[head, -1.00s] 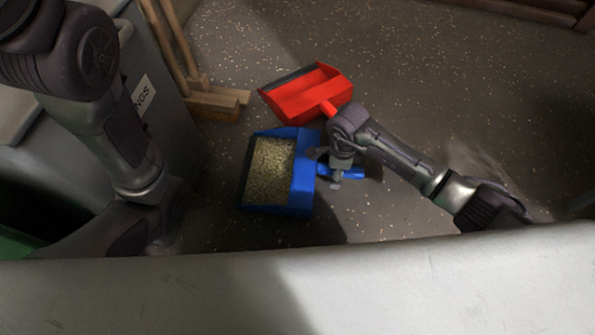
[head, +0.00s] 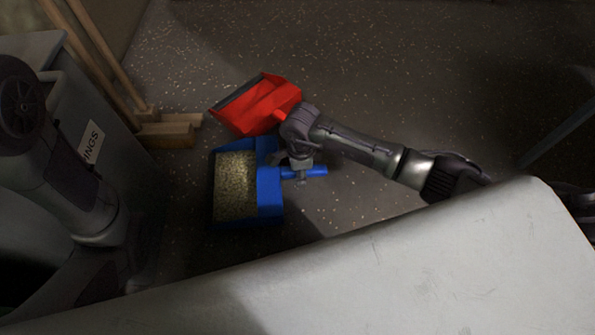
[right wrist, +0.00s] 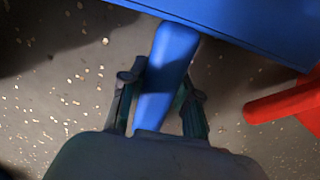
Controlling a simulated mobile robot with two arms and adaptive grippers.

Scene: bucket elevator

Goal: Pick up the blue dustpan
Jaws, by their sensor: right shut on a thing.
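The blue dustpan (head: 269,192) is in the middle of the head view, its pan full of pale grain-like bits (head: 235,185). Its handle points right. My right gripper (head: 302,174) is at that handle. In the right wrist view the blue handle (right wrist: 168,70) runs between the two fingers of my right gripper (right wrist: 162,85), which is shut on it. The pan's blue edge (right wrist: 245,25) fills the top of that view. My left arm shows at the left of the head view, but its gripper is not in view.
A red dustpan (head: 262,105) lies just behind the blue one; its handle (right wrist: 280,104) also shows in the right wrist view. Wooden brooms (head: 165,131) lean beside a grey labelled bin (head: 62,120) at left. Speckled floor (head: 400,70) is open at the back right.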

